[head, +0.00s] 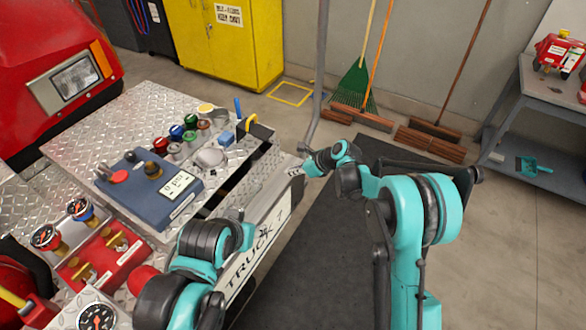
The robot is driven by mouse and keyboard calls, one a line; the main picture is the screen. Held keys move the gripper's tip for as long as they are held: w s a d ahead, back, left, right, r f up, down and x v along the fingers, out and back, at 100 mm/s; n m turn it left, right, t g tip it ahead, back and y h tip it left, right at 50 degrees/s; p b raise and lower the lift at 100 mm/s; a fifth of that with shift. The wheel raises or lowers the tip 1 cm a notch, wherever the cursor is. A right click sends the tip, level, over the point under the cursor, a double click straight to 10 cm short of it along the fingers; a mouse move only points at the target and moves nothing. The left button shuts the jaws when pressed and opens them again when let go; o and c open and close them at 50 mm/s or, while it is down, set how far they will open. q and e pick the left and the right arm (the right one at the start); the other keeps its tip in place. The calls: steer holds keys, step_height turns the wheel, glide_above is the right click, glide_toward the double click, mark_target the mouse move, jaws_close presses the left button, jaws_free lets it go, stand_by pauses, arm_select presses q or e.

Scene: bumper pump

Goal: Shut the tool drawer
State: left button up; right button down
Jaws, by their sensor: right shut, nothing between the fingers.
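The tool drawer (266,198) is on the right side of the diamond-plate bumper deck, its long pale front marked "TRUCK 7". A dark gap shows between the deck edge and this front, so the drawer looks partly open. My right gripper (297,173) is shut and empty at the far end of the drawer front, close to its top edge. I cannot tell whether it touches. My left arm covers part of the near end of the front. The left gripper's fingers do not show.
A blue control box (150,188) and several coloured caps (176,132) sit on the deck (95,130). Gauges and red valves are at lower left. A dark mat (315,255) covers the floor beside the drawer.

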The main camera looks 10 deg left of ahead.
mark_target(263, 164)
steer(key=b+x, duration=0.2)
steer(key=x, duration=0.6)
steer(key=shift+d, duration=0.1)
steer(key=shift+w+a+b, duration=0.2)
steer(key=shift+a+b, duration=0.05)
steer(key=shift+a, duration=0.35)
steer(key=shift+w+a+b, duration=0.2)
steer(key=shift+a, duration=0.4)
steer(key=shift+w+a+r, duration=0.15)
steer(key=shift+w+a, duration=0.1)
steer(key=shift+a, duration=0.4)
steer(key=a, duration=0.1)
steer(key=w+a, duration=0.1)
steer(key=a, duration=0.2)
steer(key=shift+w+a, duration=0.2)
steer(key=shift+w, duration=0.1)
steer(key=shift+r, duration=0.1)
steer(key=shift+d, duration=0.1)
